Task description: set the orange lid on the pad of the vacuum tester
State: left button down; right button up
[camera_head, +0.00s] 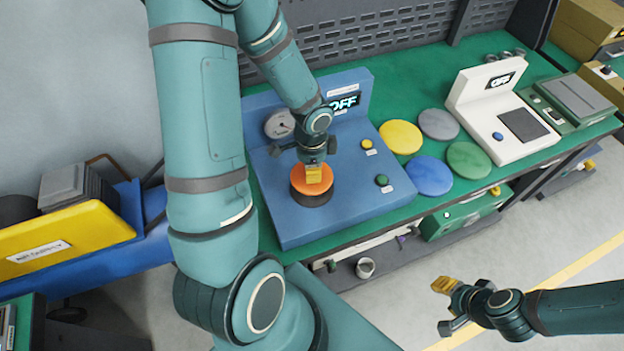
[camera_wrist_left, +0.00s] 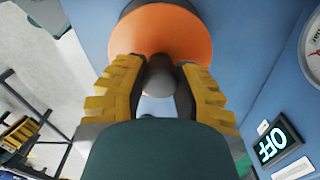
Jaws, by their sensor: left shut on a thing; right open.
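The vacuum tester (camera_head: 345,210) is a blue machine with a gauge, an OFF display and buttons, on the green bench. The orange lid (camera_head: 320,185) is at the dark round pad (camera_head: 312,198) of the tester; it covers most of the pad, whose dark edge shows below it. My left gripper (camera_head: 313,172) is above the lid, shut on its dark knob. In the left wrist view the yellow fingers (camera_wrist_left: 160,85) pinch this knob, and the orange lid (camera_wrist_left: 165,30) lies behind it. Whether the lid touches the pad I cannot tell. My right gripper (camera_head: 443,306) is open and empty, over the floor.
Yellow (camera_head: 401,137), grey (camera_head: 439,124), blue (camera_head: 428,175) and green (camera_head: 468,160) discs lie on the bench right of the tester. A white machine (camera_head: 505,115) with an OFF display stands beyond them. A yellow bin (camera_head: 65,240) is at the left.

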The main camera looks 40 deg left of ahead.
pick_arm(q)
jog(key=shift+f+b, duration=0.6)
jog(key=shift+f, duration=1.75)
jog(key=shift+r, duration=0.1)
jog(key=c, duration=0.7)
grip_release()
jog(key=shift+c, duration=0.2)
